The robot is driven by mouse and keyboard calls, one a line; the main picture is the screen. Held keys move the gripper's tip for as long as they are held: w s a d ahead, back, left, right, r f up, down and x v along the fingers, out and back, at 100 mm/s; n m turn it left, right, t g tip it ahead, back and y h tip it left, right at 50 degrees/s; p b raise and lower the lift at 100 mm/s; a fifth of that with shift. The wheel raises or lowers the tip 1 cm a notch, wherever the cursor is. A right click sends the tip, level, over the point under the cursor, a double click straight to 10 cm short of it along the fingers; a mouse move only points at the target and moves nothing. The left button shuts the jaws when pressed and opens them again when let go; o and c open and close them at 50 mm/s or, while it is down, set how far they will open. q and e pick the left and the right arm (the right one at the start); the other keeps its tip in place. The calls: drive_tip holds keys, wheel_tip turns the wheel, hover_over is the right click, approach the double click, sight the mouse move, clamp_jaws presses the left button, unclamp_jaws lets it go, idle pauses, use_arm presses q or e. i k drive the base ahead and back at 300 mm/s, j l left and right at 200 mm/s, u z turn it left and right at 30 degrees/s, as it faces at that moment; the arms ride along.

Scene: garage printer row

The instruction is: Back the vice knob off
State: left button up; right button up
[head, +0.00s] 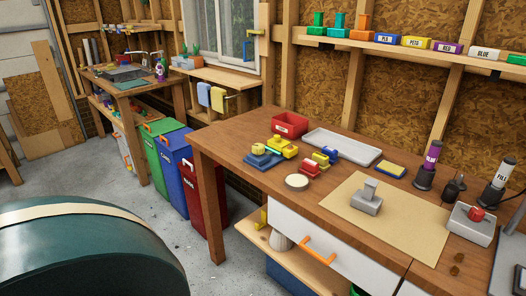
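A grey block with a red knob on top (477,213) stands at the right end of the wooden workbench. It looks like the vice, but I cannot tell for sure. A second grey fixture with an upright post (367,198) stands on a tan mat (418,222). It has no coloured knob that I can see. How far the red knob is turned cannot be seen. Neither of my grippers is in the head view.
Two labelled tubes in black stands (427,166) (497,185) and a small dark item (454,187) crowd near the red knob. A grey tray (340,146), a red bin (290,124) and colourful printed parts (283,148) lie farther left. A drawer with an orange handle (319,247) is below.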

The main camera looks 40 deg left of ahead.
sight(258, 149)
drive_tip(key=j, duration=1.1)
drive_tip(key=k+j, duration=0.15)
drive_tip(key=j, duration=2.1)
